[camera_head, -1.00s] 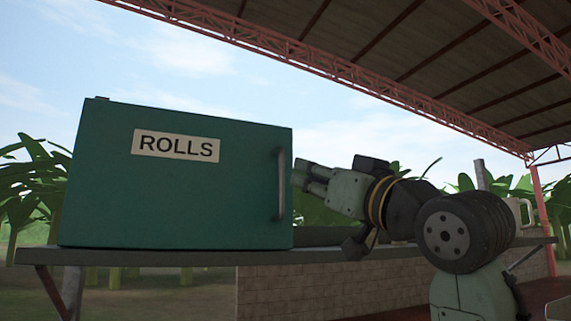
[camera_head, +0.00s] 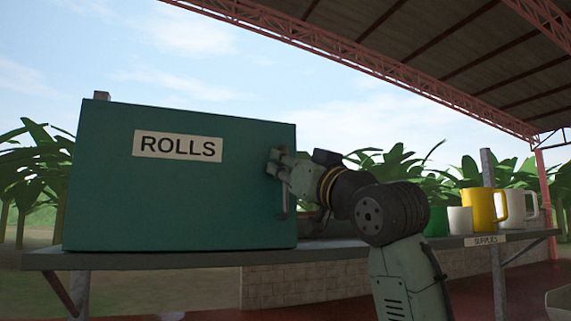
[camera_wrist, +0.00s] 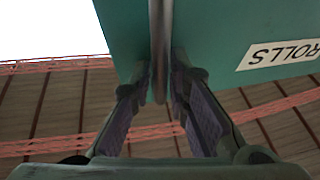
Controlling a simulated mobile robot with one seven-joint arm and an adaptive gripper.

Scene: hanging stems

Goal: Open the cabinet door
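The green cabinet (camera_head: 180,205), labelled ROLLS, stands on a shelf, and its front door looks closed. Its upright metal bar handle (camera_head: 284,203) is near the door's right edge, with its upper part hidden by my gripper in the head view. My gripper (camera_head: 276,166) is at the handle's upper part, reaching in from the right. In the wrist view the handle (camera_wrist: 160,45) passes between the two fingertips of my gripper (camera_wrist: 160,80), with a finger on each side. I cannot tell whether both fingers press on it.
The grey shelf (camera_head: 150,261) runs under the cabinet. To the right on it are a green cup (camera_head: 436,222), a white cup (camera_head: 460,220), a yellow mug (camera_head: 478,210) and a white mug (camera_head: 516,207), above a SUPPLIES label (camera_head: 486,240). Plants stand behind.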

